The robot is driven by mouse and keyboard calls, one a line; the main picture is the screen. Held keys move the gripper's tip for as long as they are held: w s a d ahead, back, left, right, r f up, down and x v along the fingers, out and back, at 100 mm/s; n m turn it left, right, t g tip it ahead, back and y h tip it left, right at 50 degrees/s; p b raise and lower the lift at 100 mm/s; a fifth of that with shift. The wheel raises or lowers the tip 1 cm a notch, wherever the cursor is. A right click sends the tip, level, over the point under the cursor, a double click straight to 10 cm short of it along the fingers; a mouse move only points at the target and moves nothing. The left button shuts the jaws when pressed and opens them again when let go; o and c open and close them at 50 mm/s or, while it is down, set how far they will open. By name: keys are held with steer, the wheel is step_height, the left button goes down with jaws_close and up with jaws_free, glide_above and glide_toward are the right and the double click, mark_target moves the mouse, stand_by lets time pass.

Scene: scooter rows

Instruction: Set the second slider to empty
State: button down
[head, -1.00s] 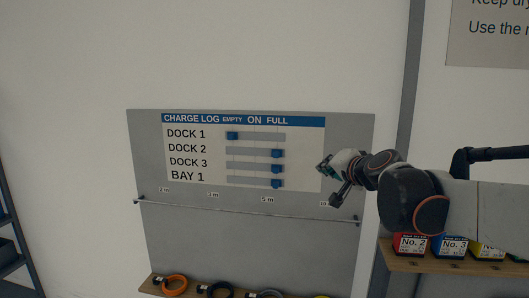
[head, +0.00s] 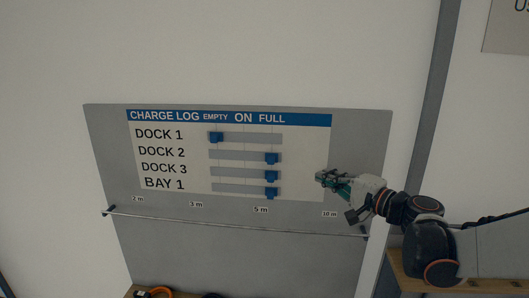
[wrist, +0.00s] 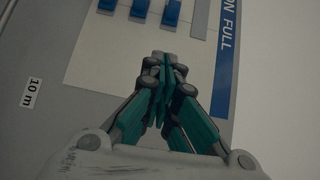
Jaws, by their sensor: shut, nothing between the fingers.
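The charge log board (head: 300,150) hangs on the wall with several slider rows. The second slider, DOCK 2 (head: 272,158), is a blue knob at the right end of its track, under FULL. The DOCK 1 knob (head: 215,137) is at the left end, under EMPTY. The DOCK 3 knob (head: 271,176) and BAY 1 knob (head: 271,192) are at the right. My gripper (head: 320,178) is shut and empty, to the right of the knobs near the board's right part. In the wrist view my gripper (wrist: 162,60) points toward blue knobs at the top, apart from them.
A thin rail (head: 230,223) crosses the grey panel below the board, with distance labels above it. A wooden shelf (head: 405,280) is at lower right, partly behind my arm. An orange ring (head: 160,293) shows at the bottom edge.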

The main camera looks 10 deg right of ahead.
steer(key=shift+s+r, duration=0.25)
steer(key=p, duration=0.2)
glide_toward(275, 157)
steer(key=w, duration=0.1)
steer(key=w+d, duration=0.2)
steer(key=shift+w+d+f, duration=0.2)
steer(key=shift+w+f, duration=0.1)
steer(key=shift+f, duration=0.05)
steer(key=a, duration=0.1)
steer(key=w+a, duration=0.1)
steer(key=a, duration=0.1)
steer(key=shift+w, duration=0.1)
steer(key=shift+a, duration=0.35)
steer(key=shift+w, duration=0.15)
steer(key=shift+a, duration=0.2)
